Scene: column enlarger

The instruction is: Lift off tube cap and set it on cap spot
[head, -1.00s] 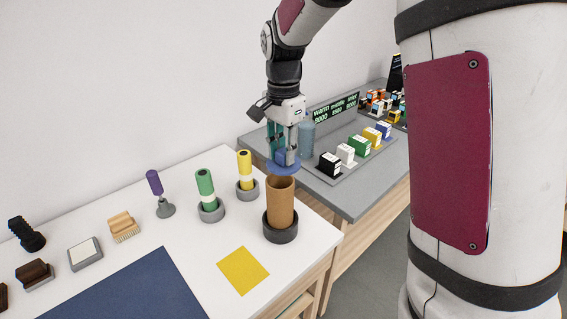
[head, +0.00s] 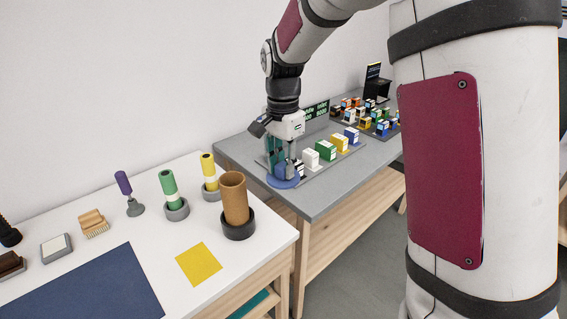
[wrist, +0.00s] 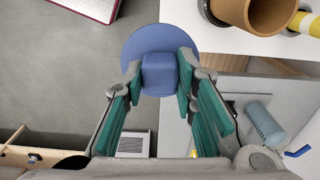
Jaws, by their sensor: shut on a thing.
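The blue tube cap (head: 284,180) is a round disc with a square knob; in the wrist view (wrist: 136,44) its knob sits between the fingers. My gripper (head: 284,168) is shut on that knob and holds the cap in the air, to the right of the brown tube. The brown cardboard tube (head: 235,198) stands upright and open-topped in a dark round holder (head: 238,226); its open mouth also shows in the wrist view (wrist: 268,12). A flat yellow square (head: 199,264) lies bare on the white table in front of the tube; I cannot tell whether it is the cap spot.
Green (head: 170,190) and yellow (head: 209,173) tubes stand in grey holders left of the brown tube. A dark blue mat (head: 90,290) lies at front left. The grey table (head: 325,196) behind carries several small coloured boxes. A gap of floor shows beside the white table.

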